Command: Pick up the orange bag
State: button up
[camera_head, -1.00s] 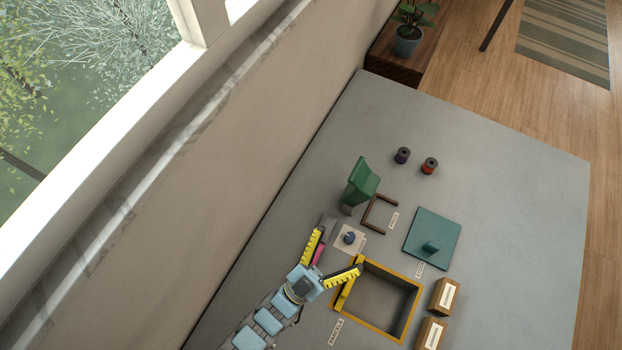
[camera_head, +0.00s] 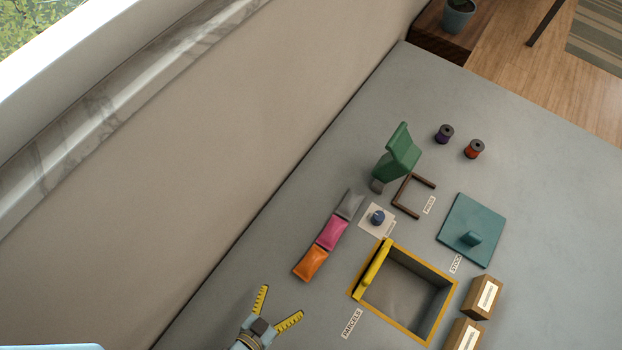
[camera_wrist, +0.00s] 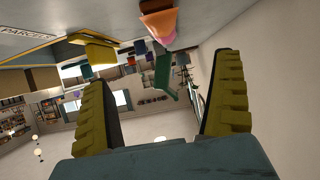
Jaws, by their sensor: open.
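The orange bag (camera_head: 310,264) lies on the grey table at the near end of a row of bags, by the wall side. It touches or nearly touches the pink bag (camera_head: 332,233); a grey bag (camera_head: 350,205) lies beyond. My gripper (camera_head: 276,302) is open and empty, with yellow ridged fingers, below and left of the orange bag in the head view and apart from it. In the wrist view my open fingers (camera_wrist: 165,105) frame the room, and the orange bag (camera_wrist: 158,22) shows at the top, between and beyond the fingers.
A yellow-rimmed open box (camera_head: 385,321) labelled PARCELS stands right of the bags. A blue knobbed piece on a white card (camera_head: 364,225) and a green object (camera_head: 399,158) stand beyond. The wall (camera_head: 225,150) runs along the left. Table near the gripper is clear.

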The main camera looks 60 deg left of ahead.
jog(key=b, duration=0.7)
send_near(319, 252)
jog(key=shift+w+f, duration=0.1)
jog(key=shift+w, duration=0.1)
jog(key=b+x, duration=0.3)
jog(key=x, duration=0.1)
jog(key=shift+w+a+f, duration=0.1)
jog(key=shift+a+f, duration=0.15)
jog(key=shift+w+a, duration=0.1)
jog(key=shift+w, duration=0.2)
jog(key=c, duration=1.3)
